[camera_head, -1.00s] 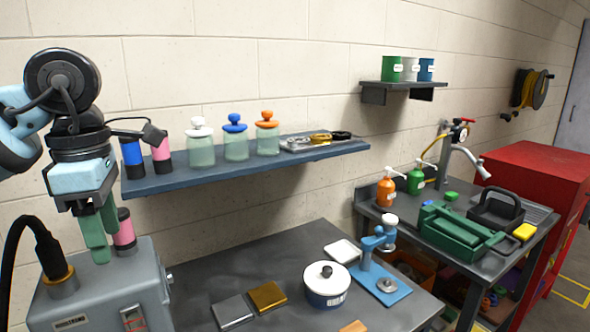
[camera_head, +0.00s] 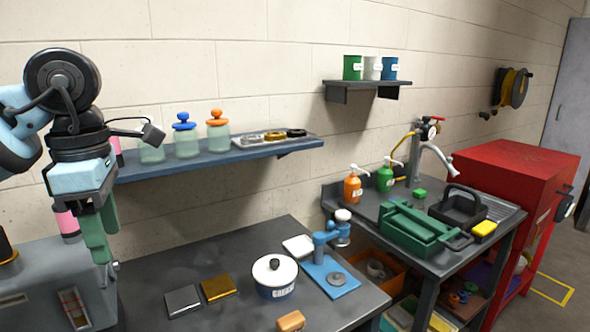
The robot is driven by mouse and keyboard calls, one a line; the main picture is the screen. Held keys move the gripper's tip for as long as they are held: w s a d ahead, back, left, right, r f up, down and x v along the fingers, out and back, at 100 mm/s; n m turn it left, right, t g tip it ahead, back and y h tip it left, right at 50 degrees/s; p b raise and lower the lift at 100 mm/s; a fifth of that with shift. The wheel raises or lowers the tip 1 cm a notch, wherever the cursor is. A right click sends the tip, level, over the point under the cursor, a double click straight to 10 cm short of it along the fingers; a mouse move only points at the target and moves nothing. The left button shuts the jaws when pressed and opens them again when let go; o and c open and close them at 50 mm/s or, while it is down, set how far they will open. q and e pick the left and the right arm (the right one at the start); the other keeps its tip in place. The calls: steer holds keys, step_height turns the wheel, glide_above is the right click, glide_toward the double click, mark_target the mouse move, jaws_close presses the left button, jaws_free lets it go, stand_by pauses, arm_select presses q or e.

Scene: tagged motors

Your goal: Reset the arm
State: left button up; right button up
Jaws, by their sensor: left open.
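My left gripper (camera_head: 100,240) hangs at the left of the head view, fingers pointing down. Its green fingers are open, seen nearly edge-on, with nothing visible between them. It is in front of the wall shelf's left end and above the right part of the grey machine (camera_head: 48,284). A pink cylinder (camera_head: 67,222) with a dark base stands on the machine, just left of the fingers. My right gripper is not in view.
The wall shelf (camera_head: 225,153) holds jars and a tray. The dark table (camera_head: 225,255) bears a white pot (camera_head: 275,276), two small flat boxes and a blue stand (camera_head: 328,268). A sink bench and red cabinet (camera_head: 515,175) stand right.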

arm_select(q)
steer(key=s+d+f+n+g+h, duration=0.2)
steer(key=d+f+n+h, duration=0.3)
steer(key=d+h, duration=0.7)
steer(key=s+d+f+n+g+h, duration=0.2)
steer(key=s+d+f+n+h, duration=0.15)
steer(key=d+f+h, duration=0.8)
steer(key=w+a+f+n+t+y, duration=0.2)
steer(key=a+f+n+t+y, duration=0.2)
steer(key=f+n+t+y, duration=0.8)
steer(key=w+a+f+n+t+y, duration=0.3)
steer(key=f+n+t, duration=0.5)
steer(key=n, duration=1.1)
steer(key=s+a+f+n+g+y, duration=0.3)
steer(key=s+a+f+n, duration=0.1)
steer(key=s+f, duration=0.5)
steer(key=s+a+f+n+g+y, duration=0.3)
steer(key=s+a+f, duration=0.3)
steer(key=s+f, duration=0.4)
steer(key=shift+s+a+n+g, duration=0.2)
steer(key=shift+s+n+g, duration=0.25)
steer(key=shift+s, duration=0.7)
steer(key=shift+f+y, duration=0.1)
steer(key=shift+y, duration=0.15)
steer(key=shift+c, duration=0.5)
